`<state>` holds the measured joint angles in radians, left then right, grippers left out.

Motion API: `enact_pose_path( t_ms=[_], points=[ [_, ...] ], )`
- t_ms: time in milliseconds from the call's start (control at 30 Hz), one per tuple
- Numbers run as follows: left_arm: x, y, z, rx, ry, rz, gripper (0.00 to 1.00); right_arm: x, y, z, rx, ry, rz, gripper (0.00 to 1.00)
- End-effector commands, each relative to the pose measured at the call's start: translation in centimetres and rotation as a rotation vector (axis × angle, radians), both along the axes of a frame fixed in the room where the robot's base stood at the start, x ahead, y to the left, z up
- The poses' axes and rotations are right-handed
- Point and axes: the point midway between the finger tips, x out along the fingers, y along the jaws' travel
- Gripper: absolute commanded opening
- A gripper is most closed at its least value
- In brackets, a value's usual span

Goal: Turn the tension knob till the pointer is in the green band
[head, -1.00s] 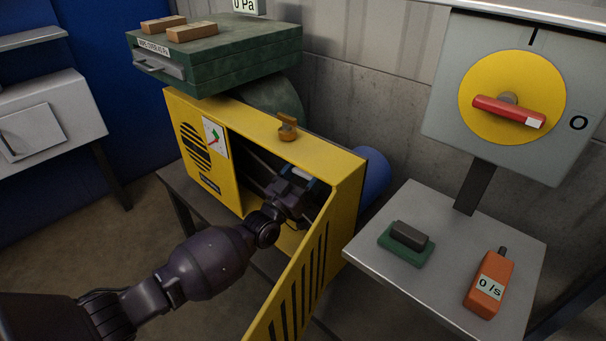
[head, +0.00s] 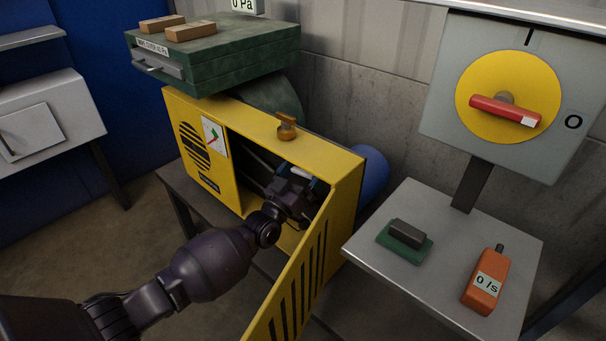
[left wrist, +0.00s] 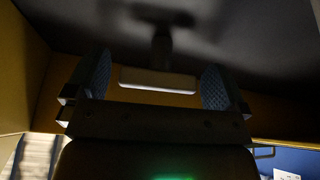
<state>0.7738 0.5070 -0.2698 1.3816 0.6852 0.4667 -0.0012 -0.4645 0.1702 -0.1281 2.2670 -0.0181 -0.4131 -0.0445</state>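The yellow cabinet (head: 310,155) stands on a bench with its slotted door (head: 300,275) swung open. A small white gauge (head: 214,137) with red and green marks is on its front; its pointer is too small to read. My left gripper (head: 302,180) reaches inside the cabinet. In the left wrist view its two blue-padded fingers (left wrist: 158,84) are apart, with a pale bar (left wrist: 157,80), possibly the tension knob's grip, between them. Narrow dark gaps seem to separate bar and pads. An orange-brown knob-like piece (head: 287,128) sits on the cabinet top. My right gripper is out of view.
The open door stands close to the right of my left arm. A grey side table (head: 390,260) holds a green block (head: 405,249) and an orange meter (head: 486,281) reading "0 /s". A switch panel with a red handle (head: 505,110) stands above it.

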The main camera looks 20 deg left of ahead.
Motion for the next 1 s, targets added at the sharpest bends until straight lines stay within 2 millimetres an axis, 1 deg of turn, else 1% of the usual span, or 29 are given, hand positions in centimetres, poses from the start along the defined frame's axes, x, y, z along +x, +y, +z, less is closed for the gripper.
enact_pose_path(
  t_ms=[167,267,367,700,833,1000],
  points=[
    [-0.2,0.1,0.0,0.001,0.000,0.000,1.00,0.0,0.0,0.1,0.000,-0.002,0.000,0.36],
    [-0.8,0.3,-0.2,0.001,-0.001,0.001,1.00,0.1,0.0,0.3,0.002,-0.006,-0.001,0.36],
    [-2.0,0.6,-0.6,0.000,-0.002,0.001,1.00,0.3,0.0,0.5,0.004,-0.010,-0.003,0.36],
    [-7.2,2.1,-2.9,-0.001,-0.001,0.001,1.00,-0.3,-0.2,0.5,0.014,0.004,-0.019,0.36],
    [-8.6,2.5,-3.5,0.001,0.000,0.000,1.00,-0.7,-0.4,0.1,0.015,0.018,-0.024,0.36],
    [-9.5,2.7,-4.0,0.000,-0.001,0.000,1.00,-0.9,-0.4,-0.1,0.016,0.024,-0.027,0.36]
  ],
)
